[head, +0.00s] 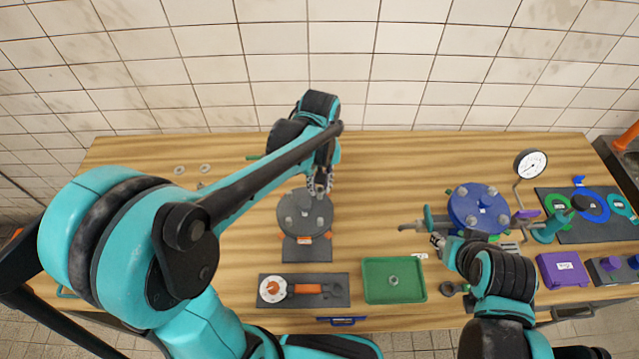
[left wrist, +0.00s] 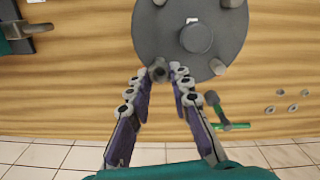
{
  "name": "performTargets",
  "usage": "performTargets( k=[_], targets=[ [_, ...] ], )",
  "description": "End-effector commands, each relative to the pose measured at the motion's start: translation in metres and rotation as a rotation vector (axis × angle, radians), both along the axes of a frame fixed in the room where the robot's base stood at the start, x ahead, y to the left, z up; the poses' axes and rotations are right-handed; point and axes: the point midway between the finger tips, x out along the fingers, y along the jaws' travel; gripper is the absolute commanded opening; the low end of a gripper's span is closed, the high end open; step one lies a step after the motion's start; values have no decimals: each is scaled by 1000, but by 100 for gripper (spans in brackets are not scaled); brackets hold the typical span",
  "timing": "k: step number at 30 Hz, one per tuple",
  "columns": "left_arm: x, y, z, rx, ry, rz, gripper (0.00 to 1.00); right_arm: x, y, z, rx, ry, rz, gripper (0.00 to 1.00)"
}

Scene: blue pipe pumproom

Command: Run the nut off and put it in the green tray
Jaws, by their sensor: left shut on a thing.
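A dark grey round flange (head: 292,226) with several bolts stands on a dark base on the bench. It also shows at the top of the left wrist view (left wrist: 150,35). My left gripper (head: 320,187) is at the flange's far edge. In the left wrist view its fingers (left wrist: 160,74) are shut around a small dark nut (left wrist: 158,70) at the flange's rim; whether the nut still sits on its stud I cannot tell. The green tray (head: 377,295) lies at the front with one nut (head: 394,281) in it. My right gripper (head: 437,241) is near the blue flange; its jaws are unclear.
A blue flange (head: 478,222) and a dial gauge (head: 530,164) stand to the right. Loose washers (head: 205,168) lie at the back left. A purple box (head: 562,269) is at the right.

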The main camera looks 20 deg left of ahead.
Motion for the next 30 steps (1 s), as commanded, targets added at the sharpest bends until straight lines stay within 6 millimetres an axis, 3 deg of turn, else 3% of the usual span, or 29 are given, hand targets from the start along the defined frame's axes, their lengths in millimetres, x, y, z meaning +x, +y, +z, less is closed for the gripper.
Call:
performTargets(
  k=[8,30],
  targets=[
    [0,0,5,0,0,0,0,0,0,4,0,0,0,40],
    [0,0,47,0,0,-1,0,0,0,37,0,0,0,40]
  ],
)
